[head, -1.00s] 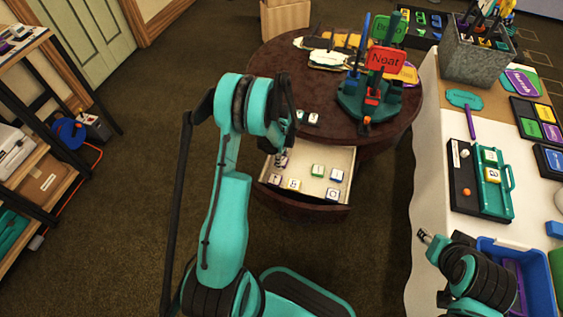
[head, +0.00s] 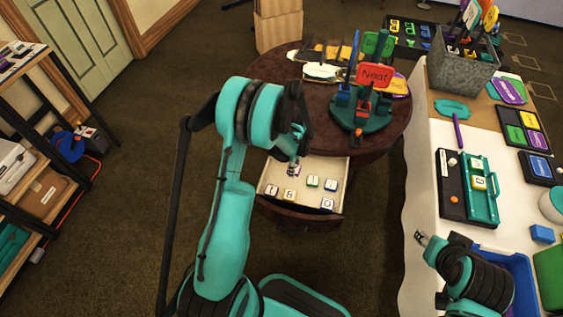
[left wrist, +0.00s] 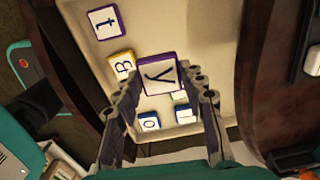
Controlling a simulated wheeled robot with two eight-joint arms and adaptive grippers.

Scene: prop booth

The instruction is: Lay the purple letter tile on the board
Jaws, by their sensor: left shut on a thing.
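The purple letter tile (left wrist: 160,72), marked "y", sits between the fingertips of my left gripper (left wrist: 163,84), which is shut on it. In the head view this gripper (head: 294,168) is over the open drawer; the tile is small and partly covered there. The board (head: 451,190), black with a teal rack, lies on the white-covered table at the right, with two letter tiles (head: 479,183) on its rack. My right gripper (head: 421,238) is near that table's left edge, apart from the board; its jaws are too small to read.
The drawer (head: 299,208) under the round dark table (head: 283,68) holds several other letter tiles, including a purple-edged "t" (left wrist: 105,22). A teal sign stand (head: 362,120) rises on the round table. A blue bin (head: 523,270) stands near my right arm.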

